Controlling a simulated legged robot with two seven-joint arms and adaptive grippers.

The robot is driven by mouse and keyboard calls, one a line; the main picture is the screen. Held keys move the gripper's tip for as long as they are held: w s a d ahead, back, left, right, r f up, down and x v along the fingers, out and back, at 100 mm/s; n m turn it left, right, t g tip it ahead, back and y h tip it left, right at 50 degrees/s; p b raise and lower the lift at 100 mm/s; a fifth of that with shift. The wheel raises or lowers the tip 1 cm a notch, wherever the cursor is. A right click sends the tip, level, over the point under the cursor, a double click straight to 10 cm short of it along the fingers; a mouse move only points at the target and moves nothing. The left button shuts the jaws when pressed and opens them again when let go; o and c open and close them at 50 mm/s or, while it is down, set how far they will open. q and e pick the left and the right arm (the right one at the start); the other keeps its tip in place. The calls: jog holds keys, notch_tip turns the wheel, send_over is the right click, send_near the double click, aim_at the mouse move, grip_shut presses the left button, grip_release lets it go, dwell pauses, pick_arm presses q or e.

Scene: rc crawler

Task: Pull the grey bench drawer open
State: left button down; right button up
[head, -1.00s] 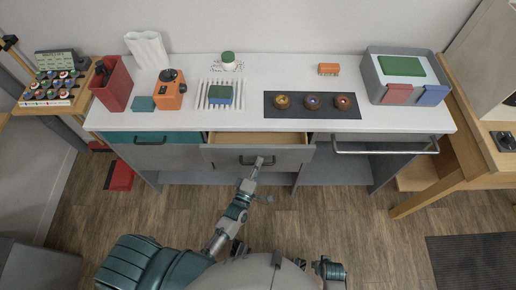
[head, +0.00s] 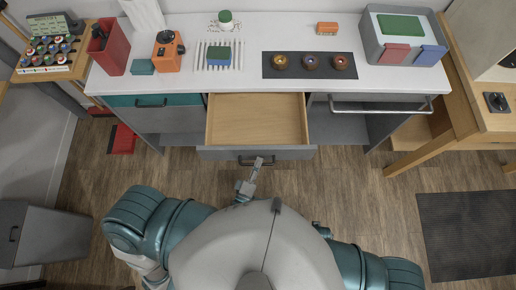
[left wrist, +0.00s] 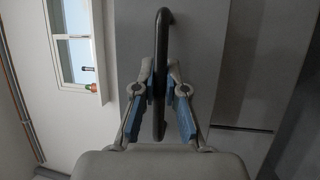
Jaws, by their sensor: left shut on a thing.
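The grey bench drawer (head: 214,153) stands pulled well out from the white-topped bench, and its bare wooden inside (head: 257,119) shows empty. Its dark bar handle (head: 276,161) is on the front face. My left gripper (head: 258,162) is at this handle. In the left wrist view the fingers of my left gripper (left wrist: 160,92) are shut around the dark handle (left wrist: 163,32), with blue pads on either side. My right gripper is not in view.
The white bench top (head: 240,84) carries an orange device (head: 166,56), a red bin (head: 108,48), a dark mat (head: 268,73) with three round pieces and a grey box (head: 388,52). A teal drawer (head: 185,100) is shut at left. A bar rail (head: 380,110) is at right.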

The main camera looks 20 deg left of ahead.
pick_arm(q)
jog(key=shift+s+f, duration=0.1)
jog(key=shift+f, duration=0.15)
jog(key=c, duration=1.3)
grip_release()
jog(key=shift+o, duration=0.5)
jog(key=shift+r, duration=0.1)
jog(key=d+v, duration=0.1)
jog(key=v, duration=0.6)
jog(key=shift+a, duration=0.55)
jog(key=shift+s+f, duration=0.1)
jog(key=shift+f, duration=0.1)
